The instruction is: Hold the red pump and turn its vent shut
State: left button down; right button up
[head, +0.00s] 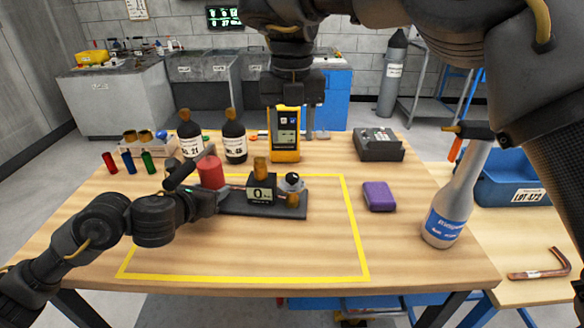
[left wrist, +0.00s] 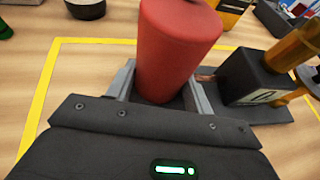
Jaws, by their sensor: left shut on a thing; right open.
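The red pump (head: 211,172) is an upright red cylinder at the left end of a dark base plate (head: 265,211) on the table. The left wrist view shows it large (left wrist: 175,45), between my left gripper's fingers (left wrist: 160,92). My left gripper (head: 208,190) is shut on its lower part. On the plate stand a dark box (head: 261,194) with a digit display and brass fittings, and a small round black-and-white part (head: 292,182). I cannot tell which part is the vent.
Yellow tape (head: 240,277) outlines a mostly bare area in front.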

aim_at(292, 175)
notch_tip(292, 175, down, 10)
jog(key=shift+r, duration=0.15)
dwell(0.3)
jog(key=c, duration=1)
